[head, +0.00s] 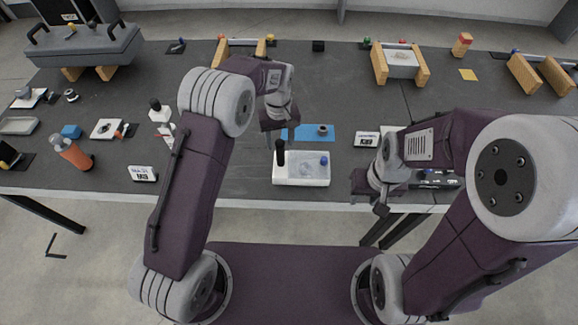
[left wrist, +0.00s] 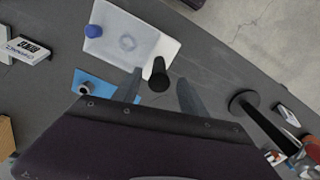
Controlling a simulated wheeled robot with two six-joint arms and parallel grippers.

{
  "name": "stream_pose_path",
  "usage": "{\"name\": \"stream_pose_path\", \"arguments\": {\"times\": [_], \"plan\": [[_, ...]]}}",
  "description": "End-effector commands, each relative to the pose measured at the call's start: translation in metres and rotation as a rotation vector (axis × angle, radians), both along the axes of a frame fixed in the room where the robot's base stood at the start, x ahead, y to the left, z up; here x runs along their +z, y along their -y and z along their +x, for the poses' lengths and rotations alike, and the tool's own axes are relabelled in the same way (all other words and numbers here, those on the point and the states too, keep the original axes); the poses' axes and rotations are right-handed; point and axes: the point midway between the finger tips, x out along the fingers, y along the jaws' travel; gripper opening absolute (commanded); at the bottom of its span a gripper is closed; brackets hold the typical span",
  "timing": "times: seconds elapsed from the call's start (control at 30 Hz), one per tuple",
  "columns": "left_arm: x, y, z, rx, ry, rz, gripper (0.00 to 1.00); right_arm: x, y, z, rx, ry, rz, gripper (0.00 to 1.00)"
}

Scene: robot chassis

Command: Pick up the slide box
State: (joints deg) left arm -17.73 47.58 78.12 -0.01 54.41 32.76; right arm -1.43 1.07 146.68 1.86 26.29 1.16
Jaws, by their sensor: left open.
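The white box (head: 318,180), which I take to be the slide box, lies near the table's front edge. It has a faint round mark on top, a blue knob (head: 323,160) at one corner and a black upright handle (head: 280,158) at its left end. The box also shows in the left wrist view (left wrist: 125,55), with the black handle (left wrist: 160,76) between the fingers. My left gripper (head: 277,138) is open, above the handle, pointing down; its fingers are apart in the left wrist view (left wrist: 161,92). My right gripper (head: 381,207) hangs by the table's front edge; its jaws are unclear.
A blue mat (head: 303,138) with a small grey part lies just behind the box. A white labelled block (head: 367,139) stands to its right, another (head: 142,173) to its left. An orange bottle (head: 72,153) lies far left. The table middle behind the mat is clear.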

Motion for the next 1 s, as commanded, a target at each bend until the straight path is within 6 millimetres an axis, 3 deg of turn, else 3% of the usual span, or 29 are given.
{"name": "stream_pose_path", "arguments": {"times": [0.17,0.4,0.67,0.83,1.0], "plan": [[-0.009,-0.001,0.0,0.0,-0.002,0.0,0.5,0.004,0.0,0.0,0.0,0.0,0.0,0.36],[-0.049,-0.001,0.002,0.0,0.0,0.0,0.5,0.013,0.0,0.0,0.0,0.0,0.0,0.36],[-0.054,-0.001,0.002,0.0,0.001,-0.001,0.5,0.012,0.0,0.0,0.0,0.0,0.0,0.36],[-0.054,-0.001,0.002,0.0,0.002,0.0,0.03,0.012,0.0,0.0,0.0,0.0,0.0,0.36],[-0.054,-0.001,0.003,0.0,0.002,0.0,0.0,0.012,0.0,0.0,0.0,0.0,0.0,0.36]]}}
